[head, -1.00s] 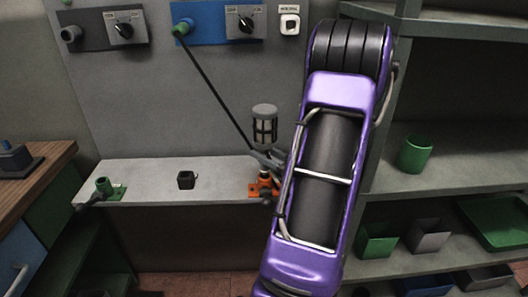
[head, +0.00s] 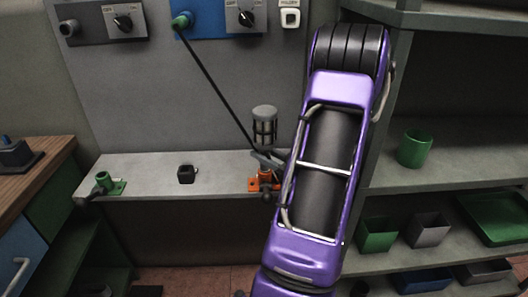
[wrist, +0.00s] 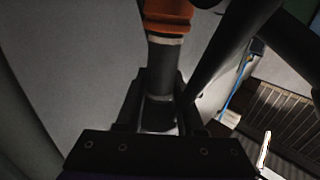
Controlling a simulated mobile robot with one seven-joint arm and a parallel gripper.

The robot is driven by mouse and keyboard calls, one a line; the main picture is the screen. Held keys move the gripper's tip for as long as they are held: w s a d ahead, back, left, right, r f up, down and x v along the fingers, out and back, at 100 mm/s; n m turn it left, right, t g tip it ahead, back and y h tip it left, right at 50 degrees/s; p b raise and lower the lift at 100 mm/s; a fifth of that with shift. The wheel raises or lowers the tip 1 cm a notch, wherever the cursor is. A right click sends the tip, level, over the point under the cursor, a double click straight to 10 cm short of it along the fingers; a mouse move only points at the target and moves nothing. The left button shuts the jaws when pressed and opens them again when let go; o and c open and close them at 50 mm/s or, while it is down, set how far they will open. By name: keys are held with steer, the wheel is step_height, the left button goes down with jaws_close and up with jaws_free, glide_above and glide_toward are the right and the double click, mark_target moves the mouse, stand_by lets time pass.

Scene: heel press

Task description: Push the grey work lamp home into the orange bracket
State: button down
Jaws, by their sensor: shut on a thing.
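The grey work lamp (head: 264,112), with a pale cap and dark cage, stands upright over the orange bracket (head: 256,185) on the grey ledge. My gripper (head: 268,160) reaches in from the right, low on the lamp; my arm partly covers the area. In the wrist view, my gripper (wrist: 160,105) is shut on the lamp's dark handle (wrist: 163,65). A pale band (wrist: 166,40) on the handle shows just beside the orange part (wrist: 167,15). How deep the handle sits in the bracket is hidden.
A black cable runs from a green plug (head: 181,20) on the blue panel (head: 208,18) down to the lamp. A green bracket (head: 105,184) and a small black cup (head: 186,174) stand left on the ledge. Shelves with a green cup (head: 414,149) are at right.

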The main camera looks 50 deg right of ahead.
steer(key=shift+c, duration=2.2)
jaws_free()
steer(key=s, duration=1.2)
steer(key=shift+d, duration=0.15)
steer(key=shift+p, duration=0.3)
